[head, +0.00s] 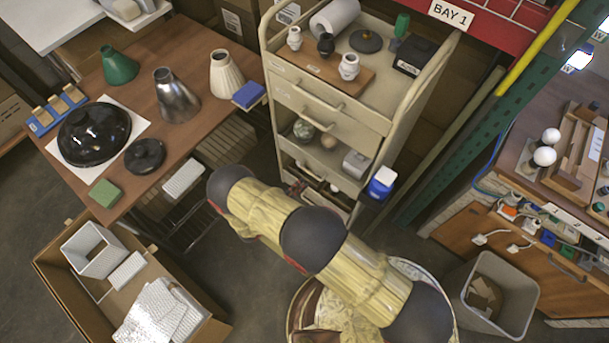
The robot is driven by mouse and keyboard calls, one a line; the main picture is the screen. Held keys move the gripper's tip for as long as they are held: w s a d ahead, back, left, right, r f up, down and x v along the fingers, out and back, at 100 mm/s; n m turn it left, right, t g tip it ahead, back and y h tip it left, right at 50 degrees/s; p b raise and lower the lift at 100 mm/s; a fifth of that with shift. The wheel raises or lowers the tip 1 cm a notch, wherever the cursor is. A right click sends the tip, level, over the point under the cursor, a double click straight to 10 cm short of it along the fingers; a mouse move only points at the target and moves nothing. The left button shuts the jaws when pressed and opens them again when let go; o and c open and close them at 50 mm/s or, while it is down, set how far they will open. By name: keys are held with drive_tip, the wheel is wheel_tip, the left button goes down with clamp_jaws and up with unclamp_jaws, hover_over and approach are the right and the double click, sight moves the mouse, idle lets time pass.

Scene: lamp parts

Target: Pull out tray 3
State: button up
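A beige trolley (390,118) stands upright at the centre back. Two closed fronts with bar handles, an upper one (330,92) and a lower one (340,122), sit under its top. Below them is an open level (350,183) holding round items and a light block, with another level lower down, partly hidden by my arm. The small labels are too blurred to read, so I cannot tell which tray is number 3. My yellow arm with dark joints reaches up and left in front of the trolley's lower part. My gripper cannot be made out.
A wooden table (205,50) with lampshades stands left of the trolley. An open cardboard box (215,333) lies on the floor at lower left, and a grey bin (522,300) stands at right. A green post (465,135) rises right of the trolley. Some floor before the trolley is clear.

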sight(309, 172)
drive_tip(key=shift+w+d+f+n+t+b, duration=0.25)
drive_tip(key=shift+w+d+n, duration=0.35)
drive_tip(key=shift+w, duration=0.6)
drive_tip(key=shift+w+d+n+b, duration=0.4)
drive_tip(key=shift+w+d, duration=0.25)
drive_tip(key=shift+w, duration=0.5)
drive_tip(key=shift+w+d+f+n+t+b, duration=0.2)
drive_tip(key=shift+w+d+n, duration=0.4)
drive_tip(key=shift+w, duration=0.6)
drive_tip(key=shift+r, duration=0.1)
drive_tip(key=shift+c, duration=1.3)
clamp_jaws()
